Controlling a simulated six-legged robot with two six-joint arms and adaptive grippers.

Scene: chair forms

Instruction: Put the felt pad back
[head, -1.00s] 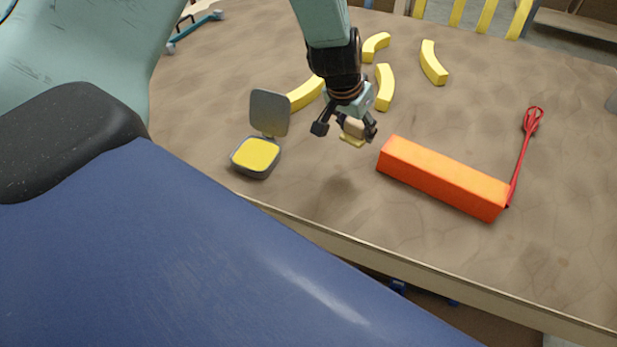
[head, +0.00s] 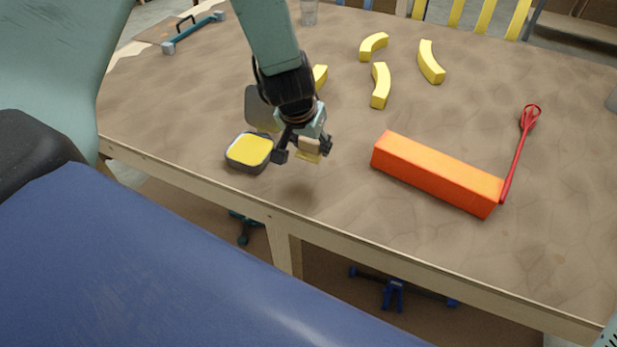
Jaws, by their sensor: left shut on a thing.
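My left gripper (head: 303,151) is shut on a small tan block with a yellowish lower layer, which looks like the felt pad (head: 308,152). It holds the pad above the table, with a shadow on the tabletop below. Just left of the gripper, an open dark grey tin (head: 246,168) stands on the table with a flat yellow surface (head: 250,149) inside. Its grey lid (head: 262,110) stands up at the back, partly hidden by my gripper. The held pad is apart from the tin. My right gripper is not in view.
An orange bar (head: 435,172) lies right of my gripper, with a red-handled tool (head: 518,150) at its far end. Several yellow curved blocks (head: 380,85) lie behind. The table's front edge (head: 350,240) runs close to the tin. The tabletop in front of the bar is clear.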

